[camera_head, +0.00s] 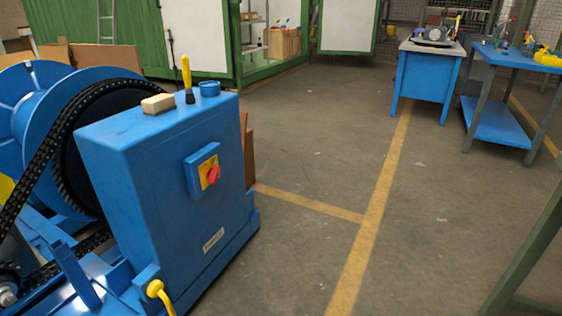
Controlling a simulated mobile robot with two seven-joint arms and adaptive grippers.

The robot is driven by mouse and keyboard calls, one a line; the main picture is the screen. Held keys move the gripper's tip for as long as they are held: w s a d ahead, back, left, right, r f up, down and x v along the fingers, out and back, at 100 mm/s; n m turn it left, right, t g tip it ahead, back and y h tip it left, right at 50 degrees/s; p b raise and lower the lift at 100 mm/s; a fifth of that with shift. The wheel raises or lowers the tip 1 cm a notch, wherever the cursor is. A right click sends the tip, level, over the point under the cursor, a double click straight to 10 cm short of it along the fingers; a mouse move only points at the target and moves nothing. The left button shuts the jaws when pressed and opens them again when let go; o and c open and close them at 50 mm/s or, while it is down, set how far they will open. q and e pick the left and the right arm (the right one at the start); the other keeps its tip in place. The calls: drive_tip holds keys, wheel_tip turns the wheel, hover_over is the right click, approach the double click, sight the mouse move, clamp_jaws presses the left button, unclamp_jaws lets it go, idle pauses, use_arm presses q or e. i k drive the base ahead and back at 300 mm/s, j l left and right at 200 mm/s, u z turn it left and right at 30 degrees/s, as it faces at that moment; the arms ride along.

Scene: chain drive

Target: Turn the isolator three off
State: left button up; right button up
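An isolator (203,170) is mounted on the side of a blue machine housing (150,190) at the left. It is a blue box with a yellow plate and a red rotary handle (213,174). The handle looks tilted; I cannot read its position marks. A small label (213,239) sits low on the same face, too small to read. Neither of my grippers is in view.
A yellow-handled tool (187,78), a tan block (158,103) and a blue cup-like part (209,88) sit on the housing. A chain (50,150) and blue drum (40,85) are at left. Blue tables (425,85) stand far right. The middle floor is clear.

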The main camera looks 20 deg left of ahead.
sight(213, 173)
drive_tip(key=i+l+u, duration=0.1)
drive_tip(key=i, duration=0.4)
drive_tip(key=i+l, duration=0.2)
drive_tip(key=i, duration=0.35)
drive_tip(key=i+l+u, duration=0.15)
drive_tip(key=i, duration=0.35)
drive_tip(key=i+l+u, duration=0.1)
drive_tip(key=i+u, duration=0.15)
drive_tip(key=u, duration=0.2)
drive_tip(key=i+l+u, duration=0.2)
drive_tip(key=u, duration=0.25)
drive_tip(key=i+l+u, duration=0.2)
drive_tip(key=u, duration=0.3)
drive_tip(key=l, duration=0.1)
